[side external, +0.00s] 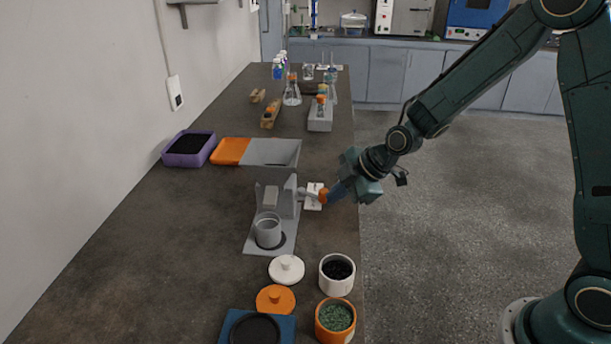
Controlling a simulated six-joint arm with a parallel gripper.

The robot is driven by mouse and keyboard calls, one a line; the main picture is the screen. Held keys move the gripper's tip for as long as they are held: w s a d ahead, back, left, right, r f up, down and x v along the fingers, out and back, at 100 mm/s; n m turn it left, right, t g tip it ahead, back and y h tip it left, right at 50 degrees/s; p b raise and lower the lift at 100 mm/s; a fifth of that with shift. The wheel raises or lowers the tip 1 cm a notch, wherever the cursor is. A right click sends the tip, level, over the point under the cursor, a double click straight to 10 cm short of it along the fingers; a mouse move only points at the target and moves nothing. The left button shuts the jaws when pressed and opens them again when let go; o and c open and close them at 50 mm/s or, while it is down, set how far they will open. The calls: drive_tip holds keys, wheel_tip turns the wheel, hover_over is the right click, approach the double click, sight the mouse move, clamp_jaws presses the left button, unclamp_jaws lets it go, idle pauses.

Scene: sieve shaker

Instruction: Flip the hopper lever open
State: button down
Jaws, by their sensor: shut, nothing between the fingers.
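A grey machine (288,208) stands on the bench, with an upright body on a flat base plate. A grey cup (268,232) stands on the base at its front. The lever's exact position is hard to read, being small and partly hidden by my gripper.
A grey tray with an orange end (231,151) and a purple tray (188,148) lie behind. White (337,275) and orange (335,319) jars, lids (286,269) and a blue device (228,324) stand in front. The bench's left side is clear.

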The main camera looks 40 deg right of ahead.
drive_tip(key=shift+w+d+n, duration=0.1)
drive_tip(key=shift+d+n, duration=0.2)
drive_tip(key=w+d+n+g+y, duration=0.3)
drive_tip(key=d+n, duration=0.1)
drive_tip(key=n, duration=0.3)
drive_tip(key=shift+w+d+g+y, duration=0.3)
drive_tip(key=shift+w+d, duration=0.05)
drive_tip(key=shift+d, duration=0.05)
drive_tip(key=shift+a, duration=0.2)
drive_tip(key=shift+s+a, duration=0.15)
drive_tip(key=shift+a, duration=0.6)
idle(0.3)
